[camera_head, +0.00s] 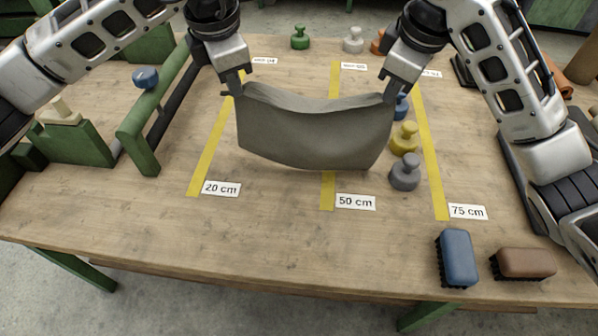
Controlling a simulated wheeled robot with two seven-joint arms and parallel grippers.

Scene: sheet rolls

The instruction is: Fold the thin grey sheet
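The thin grey sheet (310,135) hangs between my two grippers above the middle of the table, its top edge sagging and its lower edge bowed. My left gripper (238,92) is shut on the sheet's top left corner. My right gripper (388,97) is shut on the sheet's top right corner. The sheet spans from the 20 cm tape to near the 75 cm tape and hides part of the 50 cm tape. Whether its lower edge touches the table I cannot tell.
Yellow tape lines with labels, such as 50 cm (355,202), mark the wooden table (270,235). Yellow (405,138) and grey (405,172) knobbed weights stand right of the sheet. A green frame (140,150) stands left. Blue (456,258) and brown (525,263) brushes lie front right. The front middle is clear.

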